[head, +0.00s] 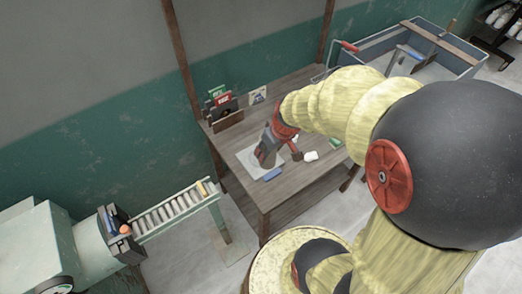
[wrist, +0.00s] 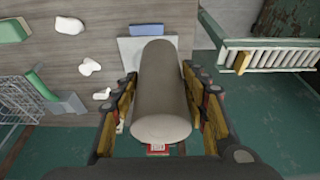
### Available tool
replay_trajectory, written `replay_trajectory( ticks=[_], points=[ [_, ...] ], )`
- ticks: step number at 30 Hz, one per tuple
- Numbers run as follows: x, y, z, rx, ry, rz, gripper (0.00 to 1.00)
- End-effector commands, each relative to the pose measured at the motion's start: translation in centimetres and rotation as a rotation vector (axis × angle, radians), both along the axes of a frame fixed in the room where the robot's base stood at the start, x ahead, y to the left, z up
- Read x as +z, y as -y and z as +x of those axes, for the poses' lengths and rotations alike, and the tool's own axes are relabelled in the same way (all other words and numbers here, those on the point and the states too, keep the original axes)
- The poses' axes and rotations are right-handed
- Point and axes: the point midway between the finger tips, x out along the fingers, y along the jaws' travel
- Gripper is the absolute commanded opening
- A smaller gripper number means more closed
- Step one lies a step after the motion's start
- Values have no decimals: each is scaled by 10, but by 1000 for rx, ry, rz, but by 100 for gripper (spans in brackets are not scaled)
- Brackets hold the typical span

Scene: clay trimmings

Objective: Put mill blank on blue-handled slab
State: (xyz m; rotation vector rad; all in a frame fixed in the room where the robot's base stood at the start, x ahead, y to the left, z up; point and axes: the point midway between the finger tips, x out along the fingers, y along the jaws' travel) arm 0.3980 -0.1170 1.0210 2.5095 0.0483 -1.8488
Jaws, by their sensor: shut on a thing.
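The mill blank, a brown-grey cylinder (wrist: 160,85), lies lengthwise between the fingers of my gripper (wrist: 159,75) in the wrist view. My gripper is shut on it, one finger along each side. The blue-handled slab is a pale square plate (wrist: 129,45) with a blue bar (wrist: 116,30) at one edge. The blank's far end overlaps the slab in the wrist view; I cannot tell whether they touch. In the head view my gripper (head: 266,153) is over the slab (head: 243,158), with the blue handle (head: 273,174) at the near edge. My gripper mostly hides the blank there.
The slab lies on a wooden table (head: 275,192). White lumps (wrist: 88,67) and a green block (wrist: 13,31) lie beside it. A rack with a red-covered item (head: 223,99) stands at the table's back. A roller conveyor (head: 172,211) is at the left, a grey bin (head: 455,61) at the right.

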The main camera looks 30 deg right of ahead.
Motion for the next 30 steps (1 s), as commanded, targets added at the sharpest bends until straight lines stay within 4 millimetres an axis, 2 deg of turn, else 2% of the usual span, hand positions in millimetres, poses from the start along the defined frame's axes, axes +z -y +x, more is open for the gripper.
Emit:
replay_trajectory(
  ticks=[7,12,15,25,30],
  points=[
    [-23,13,47,0,-1,0,0],
    [-53,20,69,0,-3,1,0],
    [-65,23,79,0,-1,0,0],
    [-82,27,94,0,0,0,0],
    [-106,27,93,-1,-2,0,0]
  ],
)
